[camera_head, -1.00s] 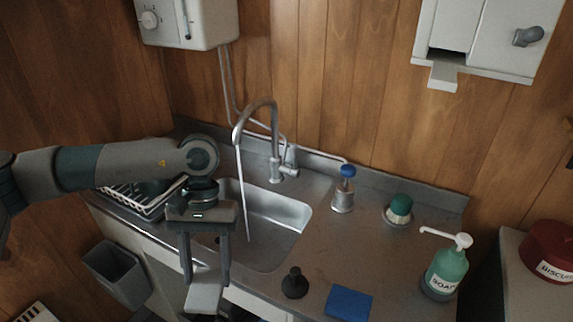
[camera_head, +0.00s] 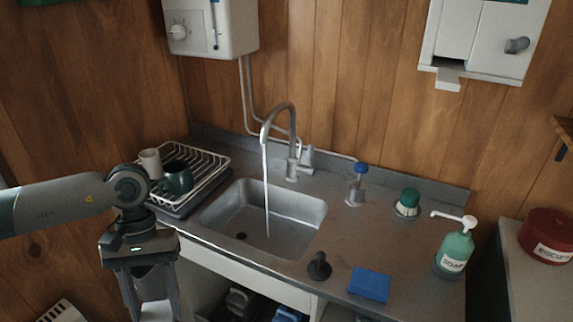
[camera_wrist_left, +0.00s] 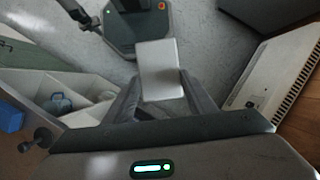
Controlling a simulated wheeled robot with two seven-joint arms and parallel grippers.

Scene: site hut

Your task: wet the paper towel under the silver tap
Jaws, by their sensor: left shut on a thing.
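The silver tap (camera_head: 277,120) stands behind the sink (camera_head: 318,215), and a thin stream of water runs from its spout into the basin. My left gripper (camera_head: 152,308) is at the lower left, in front of the counter and left of the sink, away from the water. It is shut on the pale paper towel (camera_head: 153,290). In the left wrist view the towel (camera_wrist_left: 160,70) shows as a flat, light rectangle between the fingers, hanging above the floor. I cannot tell whether it is wet. My right gripper is not in view.
A dish rack (camera_head: 208,160) with mugs stands left of the sink. A black plug (camera_head: 319,266), blue sponge (camera_head: 369,284), blue-topped bottle (camera_head: 357,186), green-topped pot (camera_head: 407,204) and soap bottle (camera_head: 455,250) stand around the right side. Open shelves lie below.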

